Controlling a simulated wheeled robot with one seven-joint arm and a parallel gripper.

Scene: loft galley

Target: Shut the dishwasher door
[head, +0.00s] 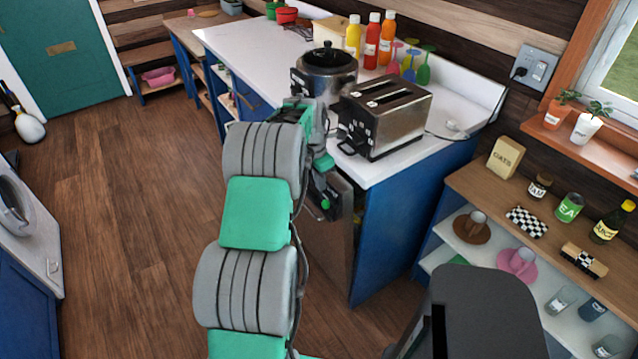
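The dishwasher door appears to be the dark grey panel (328,243) under the near end of the white counter, beside a blue side panel. It stands partly open, with a dark gap along its top near the blue side. My gripper (326,205) is at the upper part of this door, just below the counter edge. My arm hides much of the door's left side. Whether the gripper touches the door, and whether its fingers are open or shut, I cannot tell.
A toaster (385,118) and a metal cooker (325,72) stand on the counter (245,50) close to my arm. A shelf unit (480,190) with crockery is at the right. A washing machine (28,235) stands at the left. The wooden floor (130,190) between is clear.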

